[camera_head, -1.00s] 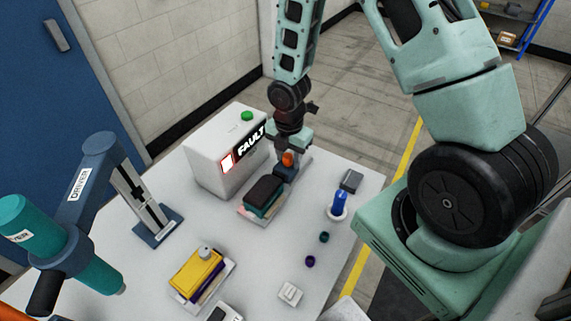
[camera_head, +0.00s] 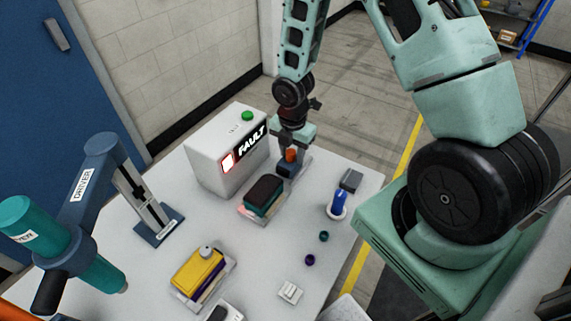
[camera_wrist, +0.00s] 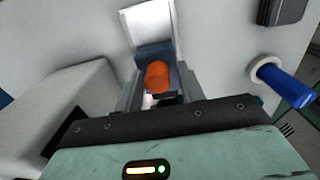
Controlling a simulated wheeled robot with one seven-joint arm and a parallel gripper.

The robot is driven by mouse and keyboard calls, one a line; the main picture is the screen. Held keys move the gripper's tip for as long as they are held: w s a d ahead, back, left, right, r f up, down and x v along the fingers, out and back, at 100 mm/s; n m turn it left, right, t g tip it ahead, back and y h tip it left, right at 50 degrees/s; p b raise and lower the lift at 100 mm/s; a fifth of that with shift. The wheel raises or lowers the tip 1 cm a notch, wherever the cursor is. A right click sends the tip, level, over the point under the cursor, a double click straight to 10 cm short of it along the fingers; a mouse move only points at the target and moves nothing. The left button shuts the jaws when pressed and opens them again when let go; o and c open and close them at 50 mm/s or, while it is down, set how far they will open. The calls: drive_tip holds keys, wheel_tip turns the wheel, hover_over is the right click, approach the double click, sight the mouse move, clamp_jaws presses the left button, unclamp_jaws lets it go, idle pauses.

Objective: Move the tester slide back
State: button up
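The tester (camera_head: 222,160) is a white box with a lit FAULT sign, a red-white light and a green button. The tester slide is a dark blue block (camera_wrist: 152,50) with an orange knob (camera_wrist: 157,75), sitting on a pale rail beside the tester. The knob also shows in the head view (camera_head: 291,155). My gripper (camera_wrist: 158,72) points down at the slide. Its two fingers stand on either side of the block, around the knob, and appear shut on it. The exact finger contact is partly hidden. A black-and-teal pack (camera_head: 264,194) lies in front of the slide.
A blue cylinder in a white ring (camera_head: 338,204) and a dark grey block (camera_head: 351,179) stand to the right. A yellow pack (camera_head: 197,270) sits at the front, and a driver stand (camera_head: 158,227) at the left. The white table (camera_head: 225,225) between them is mostly clear.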

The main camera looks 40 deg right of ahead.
drive_tip(key=shift+a+f, duration=0.2)
drive_tip(key=shift+f, duration=0.5)
drive_tip(key=shift+w+r+p, duration=0.25)
drive_tip(key=shift+r+p, duration=0.85)
drive_tip(key=shift+p, duration=0.15)
wheel_tip(320, 180, up, 6)
drive_tip(key=p, duration=0.5)
drive_tip(key=shift+s+d, duration=0.1)
drive_tip(key=shift+d, duration=0.05)
